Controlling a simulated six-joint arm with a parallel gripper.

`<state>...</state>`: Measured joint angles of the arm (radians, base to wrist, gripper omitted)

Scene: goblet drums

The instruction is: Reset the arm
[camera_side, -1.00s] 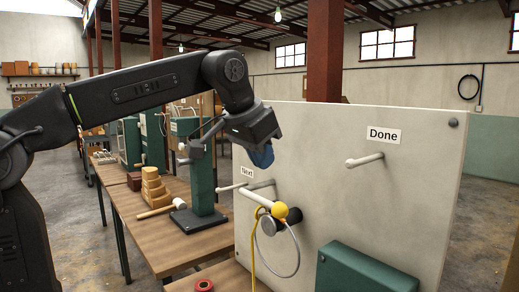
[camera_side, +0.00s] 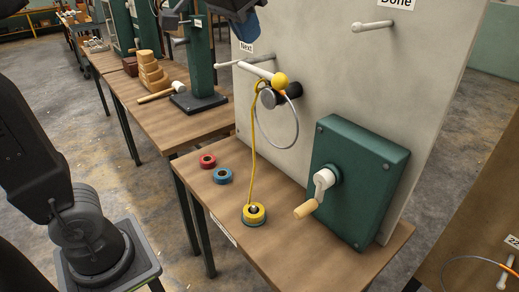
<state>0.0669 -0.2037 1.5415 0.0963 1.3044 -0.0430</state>
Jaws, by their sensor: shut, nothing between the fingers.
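My gripper (camera_side: 244,27) is only partly in view at the top edge, with its blue tip in front of the panel's upper left. Its fingers are shut and hold nothing. Most of the arm above it is out of frame. A thin metal hoop (camera_side: 297,125) hangs by the ball, beside a black knob. The "Done" peg (camera_side: 372,26) is bare at the upper right.
Red (camera_side: 207,161) and blue (camera_side: 223,176) rings lie nearby. A green box (camera_side: 365,178) with a crank (camera_side: 318,190) stands against the pale panel (camera_side: 330,75).

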